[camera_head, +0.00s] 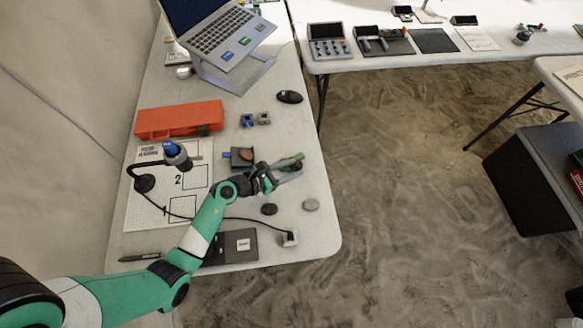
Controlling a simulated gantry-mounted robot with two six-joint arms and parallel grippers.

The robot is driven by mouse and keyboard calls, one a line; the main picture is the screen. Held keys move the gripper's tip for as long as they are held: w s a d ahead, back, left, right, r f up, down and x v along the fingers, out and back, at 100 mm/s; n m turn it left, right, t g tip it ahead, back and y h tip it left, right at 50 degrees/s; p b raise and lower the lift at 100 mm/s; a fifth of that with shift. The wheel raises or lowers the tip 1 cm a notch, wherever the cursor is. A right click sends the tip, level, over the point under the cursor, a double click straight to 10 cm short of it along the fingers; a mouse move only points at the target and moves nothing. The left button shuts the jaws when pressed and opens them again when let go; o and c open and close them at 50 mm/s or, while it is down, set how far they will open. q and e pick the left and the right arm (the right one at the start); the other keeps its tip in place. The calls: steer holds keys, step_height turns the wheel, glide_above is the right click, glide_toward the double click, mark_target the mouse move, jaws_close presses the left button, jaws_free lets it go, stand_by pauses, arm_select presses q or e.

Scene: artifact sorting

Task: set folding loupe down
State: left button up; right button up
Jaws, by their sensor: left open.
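My left gripper (288,168) is open above the right side of the near white table (315,230), its fingers pointing right. Nothing clearly sits between its fingers, though details there are small. I cannot tell for sure which item is the folding loupe. A small dark item with a brown round part (243,157) and a blue end lies just left of the gripper, apart from the fingers and partly next to my wrist. My right gripper is not in view.
A dark stone (269,209) and a grey stone (310,204) lie below the gripper. An orange case (179,119), a marked sheet (143,214), a laptop on a stand (236,75) and a mouse (289,97) occupy the table. Its right edge is near the gripper.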

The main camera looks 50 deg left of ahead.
arm_select(q)
steer(key=p+v, duration=0.3)
steer(key=v, duration=0.8)
steer(key=shift+s+a+r+p, duration=0.15)
steer(key=shift+s+p, duration=0.05)
steer(key=shift+p, duration=0.2)
steer(key=shift+s, duration=0.3)
